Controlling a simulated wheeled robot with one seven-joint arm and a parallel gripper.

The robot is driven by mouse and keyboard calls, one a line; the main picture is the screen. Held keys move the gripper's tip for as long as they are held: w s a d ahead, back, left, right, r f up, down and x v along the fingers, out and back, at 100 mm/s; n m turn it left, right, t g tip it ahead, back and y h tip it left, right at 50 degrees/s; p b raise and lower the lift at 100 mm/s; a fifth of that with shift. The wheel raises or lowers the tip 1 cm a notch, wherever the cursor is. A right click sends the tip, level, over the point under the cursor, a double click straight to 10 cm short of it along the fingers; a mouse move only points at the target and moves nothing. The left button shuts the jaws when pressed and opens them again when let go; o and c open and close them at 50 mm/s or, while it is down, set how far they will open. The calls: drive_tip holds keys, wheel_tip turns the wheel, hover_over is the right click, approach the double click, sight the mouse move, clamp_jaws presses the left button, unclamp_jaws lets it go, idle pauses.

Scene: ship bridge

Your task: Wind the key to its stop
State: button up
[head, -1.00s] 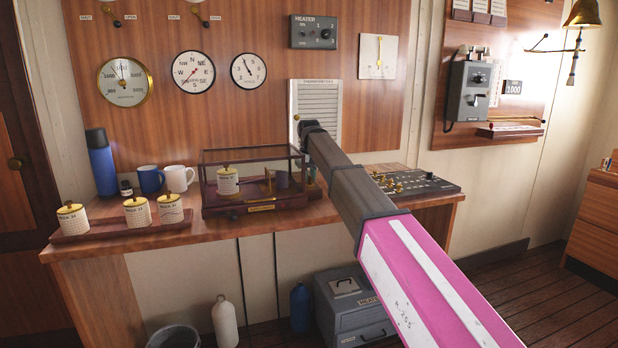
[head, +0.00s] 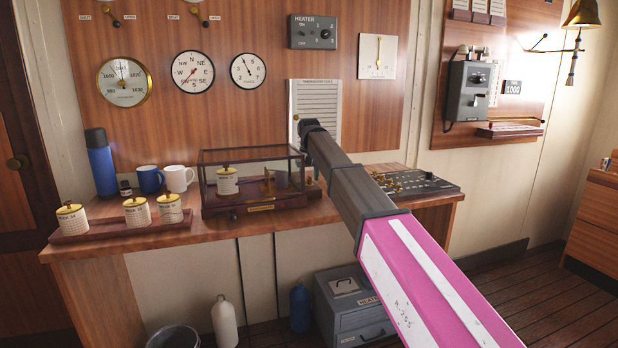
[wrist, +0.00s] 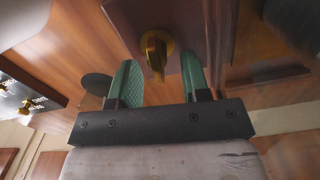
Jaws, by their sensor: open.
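A brass key (wrist: 155,50) stands out from a dark red-brown wooden face in the wrist view. My gripper (wrist: 158,62) is open, with one green finger on each side of the key and a gap to both. It does not hold the key. In the head view a glass-sided wooden case (head: 255,209) stands on the desk with a labelled drum (head: 227,181) and brass parts inside. My arm reaches to the right end of this case and hides the gripper there. The key cannot be made out in the head view.
The desk (head: 170,250) has a tray of labelled drums (head: 137,213) at left, with a blue flask (head: 101,163) and mugs (head: 150,180) behind. A switch panel (head: 418,183) lies right of my arm. The wall with dials stands close behind.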

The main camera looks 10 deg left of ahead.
wheel_tip(320, 180, up, 9)
drive_tip(key=shift+r, duration=0.8)
